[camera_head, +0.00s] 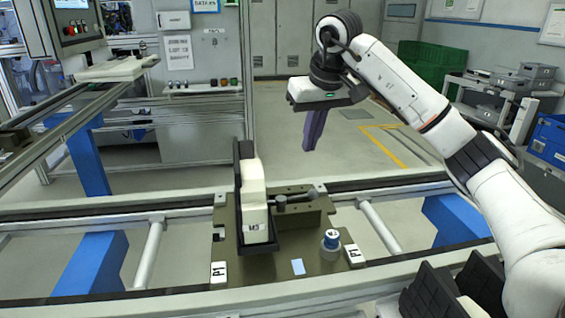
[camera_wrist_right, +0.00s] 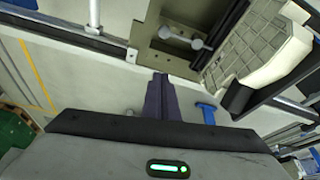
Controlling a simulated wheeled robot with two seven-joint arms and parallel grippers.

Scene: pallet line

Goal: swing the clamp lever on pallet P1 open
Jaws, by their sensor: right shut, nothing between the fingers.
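Pallet P1 (camera_head: 228,262) is an olive plate on the line in the head view, with white "P1" tags at its front corners. A pale block marked M3 (camera_head: 256,200) stands on it against a black holder. The clamp lever (camera_head: 296,199) is a grey bar with rounded ends, lying roughly left to right beside the block. It also shows in the right wrist view (camera_wrist_right: 181,38). My right gripper (camera_head: 309,148) is shut and empty, its purple fingers pointing down, above and beyond the lever and apart from it. The fingers also show in the wrist view (camera_wrist_right: 161,82). My left gripper is not seen.
A blue-and-white round part (camera_head: 330,243) and a light blue patch (camera_head: 298,267) are on the pallet's front right. Rails (camera_head: 120,210) run along the line. A green crate (camera_head: 430,62) and a shelf of grey parts stand at the back right.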

